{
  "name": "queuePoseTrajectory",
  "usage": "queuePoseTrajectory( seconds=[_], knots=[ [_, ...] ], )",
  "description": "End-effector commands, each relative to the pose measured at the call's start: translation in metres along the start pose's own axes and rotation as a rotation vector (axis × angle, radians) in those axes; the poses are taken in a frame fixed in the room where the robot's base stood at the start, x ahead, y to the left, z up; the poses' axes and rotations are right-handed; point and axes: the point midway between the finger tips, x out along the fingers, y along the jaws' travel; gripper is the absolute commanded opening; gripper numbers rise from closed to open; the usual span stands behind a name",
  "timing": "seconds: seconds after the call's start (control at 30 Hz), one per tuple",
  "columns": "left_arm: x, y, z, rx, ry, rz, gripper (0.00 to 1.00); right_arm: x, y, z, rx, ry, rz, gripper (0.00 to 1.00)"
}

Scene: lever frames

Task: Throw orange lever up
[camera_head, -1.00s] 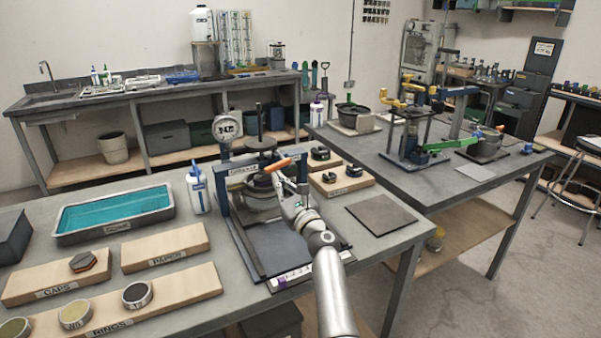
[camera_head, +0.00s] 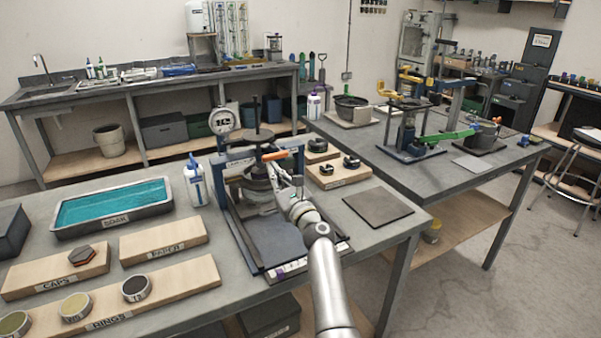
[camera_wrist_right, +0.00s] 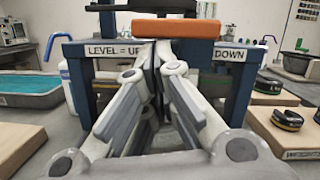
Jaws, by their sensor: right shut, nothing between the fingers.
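The orange lever (camera_head: 275,155) sits on the blue press frame (camera_head: 221,180) on the front bench. In the right wrist view the orange lever (camera_wrist_right: 176,28) is a bar lying nearly level across the top, in front of the frame's crossbar. The crossbar carries a label (camera_wrist_right: 115,50) reading "LEVEL = UP" and, further right, "DOWN". My right gripper (camera_head: 283,176) is shut and empty, just below and in front of the lever. In the wrist view its fingertips (camera_wrist_right: 158,52) meet just under the bar; contact cannot be told. My left gripper is not in view.
A white bottle (camera_head: 196,186) stands left of the press, beside a teal-filled tray (camera_head: 165,208). A wooden block with dark rings (camera_head: 340,174) and a dark flat plate (camera_head: 378,207) lie to the right. A round gauge (camera_head: 223,121) stands behind.

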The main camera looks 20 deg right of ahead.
Motion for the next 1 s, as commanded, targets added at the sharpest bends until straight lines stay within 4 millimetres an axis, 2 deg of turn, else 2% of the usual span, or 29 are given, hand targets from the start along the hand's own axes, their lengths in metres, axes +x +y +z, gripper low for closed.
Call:
queuePoseTrajectory(
  seconds=[0.17, 0.5, 0.7, 1.0],
  knots=[
    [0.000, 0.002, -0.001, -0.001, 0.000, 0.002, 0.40, -0.015, 0.001, -0.002, 0.000, 0.001, 0.000, 0.00],
    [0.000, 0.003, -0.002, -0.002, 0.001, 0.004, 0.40, -0.080, 0.001, -0.001, 0.000, 0.002, 0.000, 0.00],
    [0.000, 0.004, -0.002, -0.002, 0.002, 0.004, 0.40, -0.109, 0.001, -0.001, 0.000, 0.002, 0.000, 0.00],
    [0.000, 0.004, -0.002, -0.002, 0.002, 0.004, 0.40, -0.119, 0.001, 0.000, 0.001, 0.000, 0.001, 0.00]
  ],
)
